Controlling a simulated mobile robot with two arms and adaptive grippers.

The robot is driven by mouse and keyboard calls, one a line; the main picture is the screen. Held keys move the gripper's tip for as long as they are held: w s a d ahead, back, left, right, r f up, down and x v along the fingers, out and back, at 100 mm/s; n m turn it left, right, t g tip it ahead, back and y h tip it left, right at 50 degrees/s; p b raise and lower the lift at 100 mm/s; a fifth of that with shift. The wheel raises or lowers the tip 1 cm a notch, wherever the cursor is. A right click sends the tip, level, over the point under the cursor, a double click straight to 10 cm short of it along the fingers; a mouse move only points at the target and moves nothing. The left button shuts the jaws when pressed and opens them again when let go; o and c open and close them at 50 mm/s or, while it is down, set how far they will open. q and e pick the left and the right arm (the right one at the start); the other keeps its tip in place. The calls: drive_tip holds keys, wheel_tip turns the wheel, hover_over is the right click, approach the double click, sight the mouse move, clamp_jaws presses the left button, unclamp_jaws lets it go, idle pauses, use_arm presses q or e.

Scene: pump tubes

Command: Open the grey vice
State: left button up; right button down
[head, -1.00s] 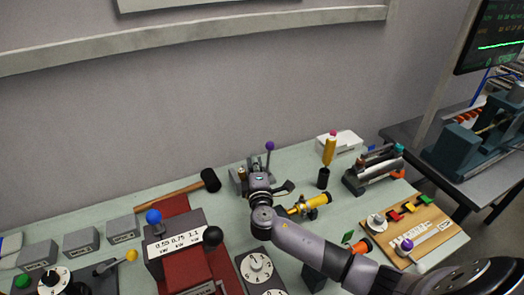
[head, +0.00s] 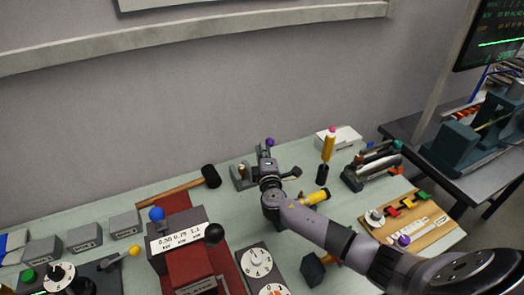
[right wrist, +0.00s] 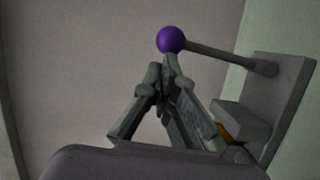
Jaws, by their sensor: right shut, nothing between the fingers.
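The grey vice (head: 240,176) stands near the back of the bench, partly hidden behind my right arm. Its lever ends in a purple ball (head: 270,142), which shows just above my right gripper (head: 265,154). In the right wrist view the purple ball (right wrist: 171,40) sits at the fingertips of the right gripper (right wrist: 168,66), and the grey rod runs from it right to the grey vice body (right wrist: 285,108). The fingers are shut with nothing between them. They look very close to the ball; I cannot tell whether they touch it. My left gripper is out of view.
A black-headed mallet (head: 210,177) lies left of the vice. A yellow-handled tool (head: 328,145) stands upright to the right, near a rack of tubes (head: 372,170). A red device with a dial strip (head: 175,240) is at front left. The wall rises behind the bench.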

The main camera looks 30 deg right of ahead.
drive_tip(key=shift+d+r+m, duration=0.1)
drive_tip(key=shift+d+m, duration=0.3)
drive_tip(key=shift+s+d+r+m+y, duration=0.1)
drive_tip(key=shift+d+m+y, duration=0.2)
drive_tip(key=shift+d+m, duration=0.5)
drive_tip(key=shift+s+d+f+m+g+y+b, duration=0.15)
drive_tip(key=shift+d+m, duration=0.3)
drive_tip(key=shift+d, duration=0.45)
drive_tip(key=shift+w+d+f+m+g+y+b, duration=0.1)
drive_tip(key=shift+d+f+m+g+b, duration=0.15)
drive_tip(key=shift+d+m, duration=0.5)
drive_tip(key=shift+s+d+f+m+g+y+b, duration=0.1)
drive_tip(key=shift+d+m+g+y+b, duration=0.1)
drive_tip(key=shift+d, duration=0.9)
